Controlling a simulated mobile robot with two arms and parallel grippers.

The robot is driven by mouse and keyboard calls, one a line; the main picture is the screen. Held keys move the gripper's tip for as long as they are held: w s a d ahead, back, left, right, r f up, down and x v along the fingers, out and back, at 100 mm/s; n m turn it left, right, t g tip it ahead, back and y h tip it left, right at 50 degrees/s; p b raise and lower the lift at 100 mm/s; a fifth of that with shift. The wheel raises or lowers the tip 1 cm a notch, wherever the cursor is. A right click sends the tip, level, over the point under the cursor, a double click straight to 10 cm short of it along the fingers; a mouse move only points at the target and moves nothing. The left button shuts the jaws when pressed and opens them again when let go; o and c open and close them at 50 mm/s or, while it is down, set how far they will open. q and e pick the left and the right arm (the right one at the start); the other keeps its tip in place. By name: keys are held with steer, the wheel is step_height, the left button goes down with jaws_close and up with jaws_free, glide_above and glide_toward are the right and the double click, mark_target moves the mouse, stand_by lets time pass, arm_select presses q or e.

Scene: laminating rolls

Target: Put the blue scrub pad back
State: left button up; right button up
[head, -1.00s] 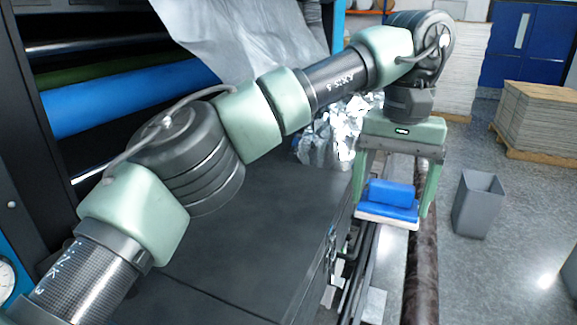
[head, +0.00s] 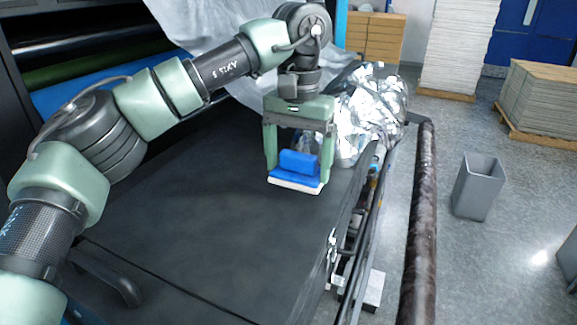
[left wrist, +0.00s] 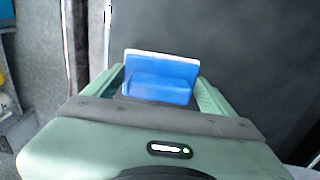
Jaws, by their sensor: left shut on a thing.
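The blue scrub pad (head: 299,163) has a blue grip on top and a white underside. My left gripper (head: 298,170) is shut on it, with one green finger on each side. In the head view the pad is over the dark flat machine top, near its right edge. I cannot tell whether it touches the surface. In the left wrist view the pad (left wrist: 160,78) sits between the fingertips, with the dark top beyond it. My right gripper is not in view.
The dark machine top (head: 200,230) is broad and mostly clear, with a dark handle (head: 105,275) at lower left. Crumpled silver foil (head: 365,115) lies just behind right of the gripper. A long dark roller (head: 422,220) and a grey bin (head: 478,187) stand to the right.

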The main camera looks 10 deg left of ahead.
mark_target(288, 169)
arm_select(q)
steer(key=shift+a, duration=0.35)
steer(key=f+p, duration=0.1)
steer(key=a+f+p, duration=0.1)
steer(key=f, duration=0.1)
steer(key=shift+w+a+p, duration=0.1)
steer(key=shift+p, duration=0.25)
steer(key=shift+f, duration=0.25)
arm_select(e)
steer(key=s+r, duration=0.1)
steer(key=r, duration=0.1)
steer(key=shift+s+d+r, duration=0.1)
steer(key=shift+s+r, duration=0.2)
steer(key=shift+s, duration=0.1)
arm_select(q)
steer(key=shift+f, duration=0.2)
steer(key=o, duration=1.2)
steer(key=shift+c, duration=0.2)
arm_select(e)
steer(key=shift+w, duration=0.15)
